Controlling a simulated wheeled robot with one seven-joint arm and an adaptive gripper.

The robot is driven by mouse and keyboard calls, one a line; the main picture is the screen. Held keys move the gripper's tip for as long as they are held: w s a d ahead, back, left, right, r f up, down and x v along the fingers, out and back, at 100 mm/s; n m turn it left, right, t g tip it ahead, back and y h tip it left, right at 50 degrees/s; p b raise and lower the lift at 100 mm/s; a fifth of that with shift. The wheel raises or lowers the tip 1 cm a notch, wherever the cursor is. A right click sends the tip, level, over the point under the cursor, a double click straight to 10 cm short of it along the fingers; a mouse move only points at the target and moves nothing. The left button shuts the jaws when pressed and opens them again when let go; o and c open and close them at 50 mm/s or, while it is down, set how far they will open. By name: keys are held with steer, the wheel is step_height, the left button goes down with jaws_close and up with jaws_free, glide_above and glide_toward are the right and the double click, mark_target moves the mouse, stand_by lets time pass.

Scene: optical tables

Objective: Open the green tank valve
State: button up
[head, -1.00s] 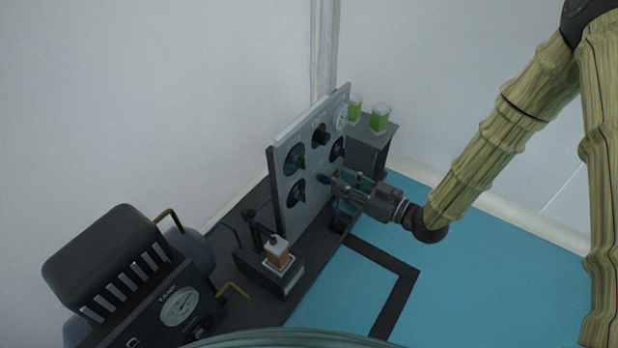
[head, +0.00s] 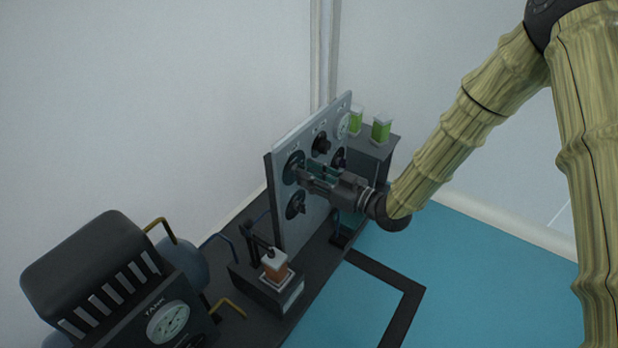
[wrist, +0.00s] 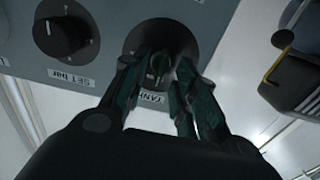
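The green tank valve is a dark round dial with a green-tinted knob (wrist: 158,68) and a label that appears to read TANK, upside down in the wrist view. In the head view its dark disc (head: 291,163) is at the upper left of the grey panel (head: 316,222), partly covered by my gripper. My gripper (head: 302,173) is at this dial, pointing at the panel. In the wrist view its two fingers (wrist: 160,76) are apart, one on each side of the knob. I cannot tell whether they touch it.
Another knob (wrist: 62,36), labelled SET bar, sits beside the valve in the wrist view. Below the panel is a box with an orange block (head: 275,266). A tank unit with a gauge (head: 168,323) is at lower left. Green containers (head: 381,129) stand behind. Blue floor lies right.

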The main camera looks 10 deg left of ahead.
steer(key=shift+w+a, duration=0.2)
steer(key=shift+a, duration=0.25)
jaws_close()
